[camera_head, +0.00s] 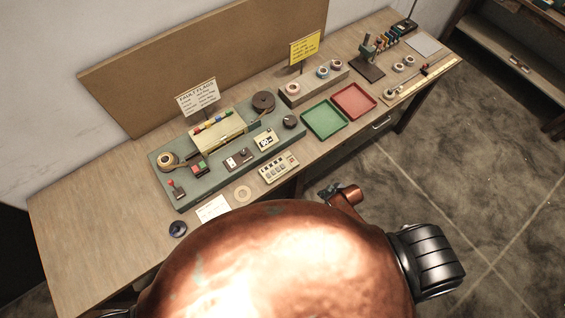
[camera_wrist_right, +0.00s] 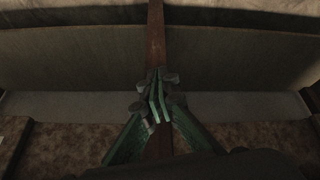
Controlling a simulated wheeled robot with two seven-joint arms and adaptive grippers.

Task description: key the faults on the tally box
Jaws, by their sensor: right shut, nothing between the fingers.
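The tally box, which I take to be the small cream box with several keys (camera_head: 279,167), sits at the front edge of the bench, just in front of the grey-green winding machine (camera_head: 180,196). Its key labels are too small to read. My right gripper (camera_head: 327,190) is low beside the bench's front edge, right of the tally box and apart from it. In the right wrist view its green fingers (camera_wrist_right: 158,105) are together with nothing between them. My left gripper is not in view.
A tape ring (camera_head: 242,193), white card (camera_head: 212,209) and dark blue roll (camera_head: 178,229) lie near the front edge. Green (camera_head: 324,120) and red (camera_head: 354,101) trays stand right of the machine. A fault sign (camera_head: 198,97) stands behind it. The bench's left end is bare.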

